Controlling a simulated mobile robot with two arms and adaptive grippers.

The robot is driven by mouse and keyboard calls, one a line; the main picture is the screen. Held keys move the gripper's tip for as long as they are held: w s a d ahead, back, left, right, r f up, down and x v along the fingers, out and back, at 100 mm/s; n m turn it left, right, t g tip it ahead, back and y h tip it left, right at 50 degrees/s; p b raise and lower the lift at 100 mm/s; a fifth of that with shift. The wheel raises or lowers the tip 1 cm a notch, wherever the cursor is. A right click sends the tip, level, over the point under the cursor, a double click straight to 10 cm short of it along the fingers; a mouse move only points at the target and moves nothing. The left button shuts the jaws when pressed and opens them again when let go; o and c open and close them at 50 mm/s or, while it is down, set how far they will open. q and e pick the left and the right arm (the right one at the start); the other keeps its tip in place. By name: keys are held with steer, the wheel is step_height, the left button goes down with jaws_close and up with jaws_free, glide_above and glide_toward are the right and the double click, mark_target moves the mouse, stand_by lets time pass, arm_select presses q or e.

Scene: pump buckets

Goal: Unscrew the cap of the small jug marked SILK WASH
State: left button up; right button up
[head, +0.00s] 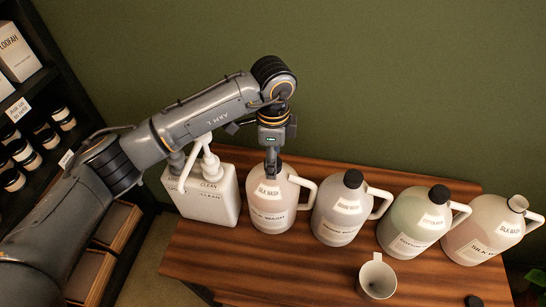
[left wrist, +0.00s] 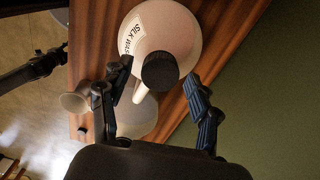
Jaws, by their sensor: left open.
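A pale pinkish jug marked SILK WASH (head: 268,213) stands upright on the wooden table, its white handle to the right. In the left wrist view the same label shows on a jug (left wrist: 178,28) with a black cap (left wrist: 160,71). My left gripper (head: 271,168) points down over this jug and is open. In the left wrist view its two fingers (left wrist: 158,70) appear on either side of the cap; I cannot tell whether they are at its height. The gripper hides the cap in the head view.
A white CLEAN container (head: 210,205) stands close on the left. To the right are two capped jugs (head: 342,215) (head: 415,225) and an uncapped SILK WASH jug (head: 480,235). A mug (head: 377,278) and a loose black cap (head: 473,301) are at the front. Shelves (head: 40,110) are at left.

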arm_select(q)
steer(key=m+b, duration=0.2)
steer(key=m, duration=0.2)
steer(key=shift+f, duration=0.15)
steer(key=m+b, duration=0.3)
steer(key=m, duration=0.1)
steer(key=m+b, duration=0.3)
steer(key=m, duration=0.2)
steer(key=shift+m+b, duration=0.35)
steer(key=shift+m, duration=0.25)
steer(key=c, duration=1.3)
